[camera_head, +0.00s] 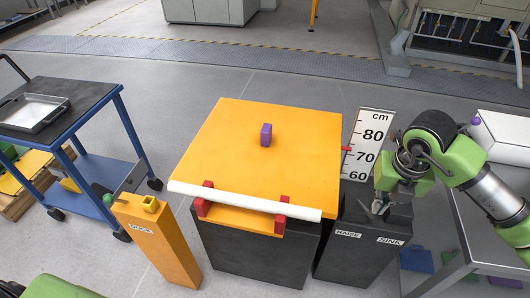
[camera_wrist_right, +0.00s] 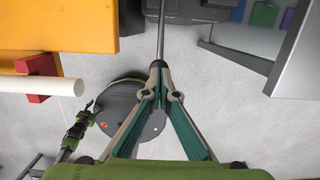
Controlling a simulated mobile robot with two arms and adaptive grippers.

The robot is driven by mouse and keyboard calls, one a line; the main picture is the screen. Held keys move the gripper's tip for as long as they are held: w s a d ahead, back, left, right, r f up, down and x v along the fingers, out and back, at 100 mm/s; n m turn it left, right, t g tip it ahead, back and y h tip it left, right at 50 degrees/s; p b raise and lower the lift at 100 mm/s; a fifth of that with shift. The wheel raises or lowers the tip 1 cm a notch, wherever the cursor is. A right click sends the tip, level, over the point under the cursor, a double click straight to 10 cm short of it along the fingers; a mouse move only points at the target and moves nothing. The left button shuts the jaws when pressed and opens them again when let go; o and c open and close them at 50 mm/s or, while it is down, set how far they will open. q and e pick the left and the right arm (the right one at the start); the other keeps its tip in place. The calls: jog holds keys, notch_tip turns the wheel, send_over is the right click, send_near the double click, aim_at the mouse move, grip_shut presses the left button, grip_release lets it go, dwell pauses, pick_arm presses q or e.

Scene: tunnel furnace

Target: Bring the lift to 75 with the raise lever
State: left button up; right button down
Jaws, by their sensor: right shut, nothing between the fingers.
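The lift has an orange top (camera_head: 285,150). Its red pointer (camera_head: 347,149) stands between 70 and 80 on the white cm scale (camera_head: 372,125). A dark pedestal (camera_head: 345,262) beside the lift bears the labels RAISE and SINK. My right gripper (camera_head: 377,208) is over the pedestal top and hides the levers in the head view. In the right wrist view my right gripper (camera_wrist_right: 159,66) is shut, its fingertips at the end of a thin grey rod (camera_wrist_right: 161,35), apparently a lever; contact is unclear. My left gripper (camera_wrist_right: 90,108) shows small in the wrist view, its jaws unclear.
A purple block (camera_head: 266,135) sits on the lift top. A white bar (camera_head: 240,200) in red brackets runs along its front edge. An orange LOCK pedestal (camera_head: 160,240) and a blue cart (camera_head: 95,120) stand left. A grey table (camera_head: 470,230) is close at right.

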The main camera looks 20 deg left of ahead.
notch_tip(320, 180, up, 5)
jog(key=p, duration=0.3)
jog(key=shift+r, duration=0.45)
